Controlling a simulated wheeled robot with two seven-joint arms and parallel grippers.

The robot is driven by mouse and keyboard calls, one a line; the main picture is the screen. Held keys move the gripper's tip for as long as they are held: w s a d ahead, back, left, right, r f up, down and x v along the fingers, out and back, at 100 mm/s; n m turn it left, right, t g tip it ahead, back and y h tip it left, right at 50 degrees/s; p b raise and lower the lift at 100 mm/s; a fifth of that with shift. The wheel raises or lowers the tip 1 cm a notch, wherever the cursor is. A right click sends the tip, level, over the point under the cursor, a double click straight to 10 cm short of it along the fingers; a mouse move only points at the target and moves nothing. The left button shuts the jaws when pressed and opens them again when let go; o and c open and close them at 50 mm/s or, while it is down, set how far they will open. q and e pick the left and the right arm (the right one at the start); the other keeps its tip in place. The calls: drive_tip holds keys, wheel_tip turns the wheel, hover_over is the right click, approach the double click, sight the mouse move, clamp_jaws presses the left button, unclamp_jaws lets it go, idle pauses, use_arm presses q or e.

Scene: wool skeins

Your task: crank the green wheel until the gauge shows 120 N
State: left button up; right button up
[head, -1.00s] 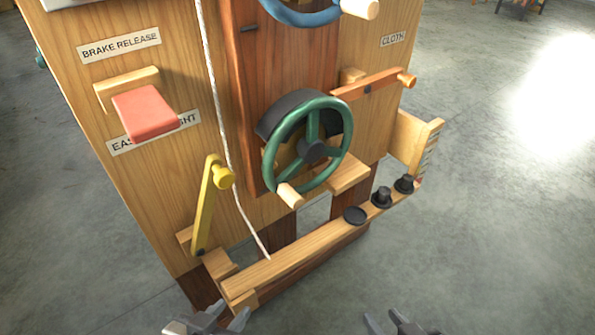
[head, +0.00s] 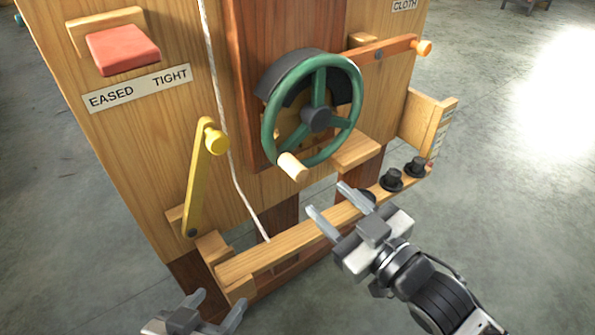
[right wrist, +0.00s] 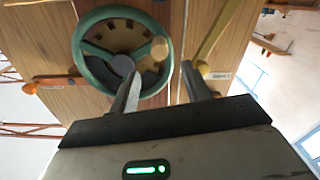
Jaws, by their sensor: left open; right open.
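The green wheel (head: 351,127) is mounted on a reddish wooden panel, with a dark hub and a pale wooden crank handle (head: 293,167) at its lower left. In the right wrist view the wheel (right wrist: 80,61) and its handle (right wrist: 159,48) lie just beyond my fingers. My right gripper (head: 333,205) is open and empty, below and a little right of the handle, apart from it. My left gripper (head: 219,308) is open and empty at the bottom edge, low in front of the machine. No gauge reading is legible in these views.
A yellow lever (head: 203,175) stands left of the wheel, and an orange lever (head: 395,47) is at upper right. A red block (head: 122,50) sits above the EASED/TIGHT label. A white cord (head: 220,110) hangs beside the wheel. A wooden rail (head: 290,249) with black knobs (head: 391,180) runs below.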

sight(302, 176)
drive_tip(key=x, duration=1)
drive_tip(key=shift+b, duration=0.3)
drive_tip(key=shift+c, duration=0.3)
clamp_jaws()
